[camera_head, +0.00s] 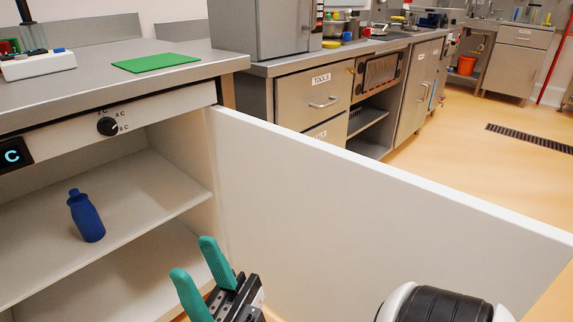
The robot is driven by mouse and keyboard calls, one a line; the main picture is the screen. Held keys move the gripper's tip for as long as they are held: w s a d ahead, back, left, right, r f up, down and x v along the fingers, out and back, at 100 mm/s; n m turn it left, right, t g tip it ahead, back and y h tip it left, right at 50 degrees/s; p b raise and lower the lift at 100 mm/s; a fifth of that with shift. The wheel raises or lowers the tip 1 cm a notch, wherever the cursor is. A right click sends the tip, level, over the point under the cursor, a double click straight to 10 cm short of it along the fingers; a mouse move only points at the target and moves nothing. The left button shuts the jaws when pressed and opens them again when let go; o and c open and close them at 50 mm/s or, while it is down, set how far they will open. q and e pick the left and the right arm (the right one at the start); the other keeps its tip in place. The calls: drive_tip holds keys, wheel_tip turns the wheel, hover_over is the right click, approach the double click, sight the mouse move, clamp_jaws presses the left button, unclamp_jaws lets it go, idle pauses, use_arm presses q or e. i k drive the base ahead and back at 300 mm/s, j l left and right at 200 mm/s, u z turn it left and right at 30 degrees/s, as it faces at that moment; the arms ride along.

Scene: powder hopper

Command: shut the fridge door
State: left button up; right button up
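The fridge (100,168) is a white cabinet under a steel counter, with open shelves and a dial (107,126) on its top strip. Its white door (370,200) stands wide open, reaching from the hinge side at the cabinet's right toward the lower right. A blue bottle (86,216) stands on the upper shelf. My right gripper (193,257), with teal fingers, is at the bottom in front of the opening, on the inner side of the door. Its fingers are apart with nothing between them. I see no contact with the door. My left gripper is not in view.
A green mat (156,62) and a white device (38,64) lie on the counter. Steel drawers (313,95) and cabinets stand behind the door. Open orange floor (470,155) lies beyond it at the right. My arm shows at the bottom right.

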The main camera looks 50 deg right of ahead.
sight(328, 232)
drive_tip(key=k+l+u, duration=0.25)
drive_tip(key=u, duration=0.25)
drive_tip(key=k+l+u, duration=0.15)
drive_tip(key=k+u, duration=0.15)
drive_tip(key=u, duration=0.2)
drive_tip(key=k+u, duration=0.35)
drive_tip(key=u, duration=0.15)
drive_tip(key=k+j+u, duration=0.1)
drive_tip(key=k+u, duration=0.2)
drive_tip(key=u, duration=0.2)
drive_tip(key=k+l, duration=0.15)
drive_tip(key=k, duration=0.35)
drive_tip(key=k+l, duration=0.1)
drive_tip(key=k, duration=0.4)
drive_tip(key=k+l, duration=0.15)
drive_tip(key=k, duration=0.3)
drive_tip(key=z, duration=1.65)
drive_tip(key=u, duration=0.65)
drive_tip(key=k+j, duration=0.05)
